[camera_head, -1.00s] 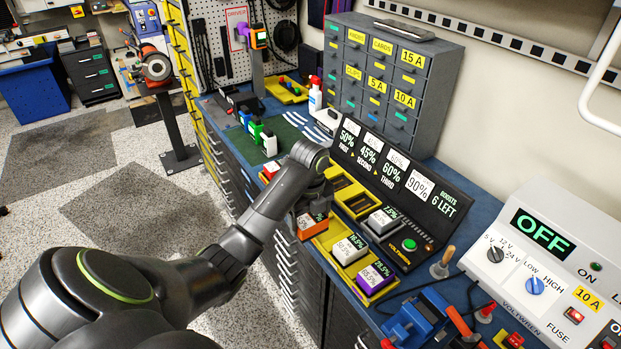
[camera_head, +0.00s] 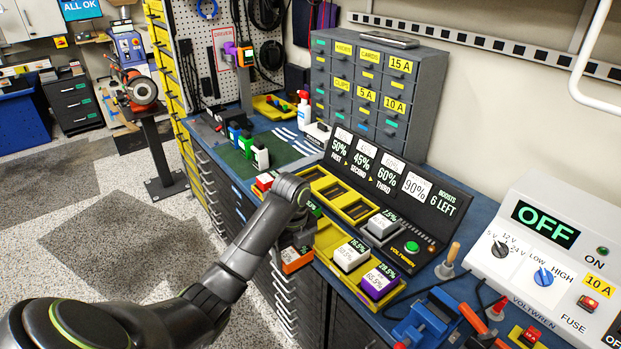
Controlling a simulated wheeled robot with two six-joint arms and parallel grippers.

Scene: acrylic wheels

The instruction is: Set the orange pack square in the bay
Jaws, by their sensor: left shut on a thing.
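My left gripper (camera_head: 297,247) is shut on the orange pack (camera_head: 294,264). The pack shows an orange lower body and a pale top, partly hidden by the gripper. In the picture it lies over the drawer fronts, left of the yellow tray (camera_head: 325,237). The charger has empty yellow bays (camera_head: 332,194) below the 50%, 45% and 60% signs. A white pack (camera_head: 382,226) sits in the bay at its right end. My forearm and wrist hide part of the left end of the charger and tray. My right gripper is out of view.
A white pack (camera_head: 351,256) and a purple pack (camera_head: 379,282) stand in the front tray. A red-and-white pack (camera_head: 265,183) and other packs (camera_head: 246,147) stand further left. The sign panel (camera_head: 395,174) rises behind the bays. A blue vise (camera_head: 425,322) stands at the right.

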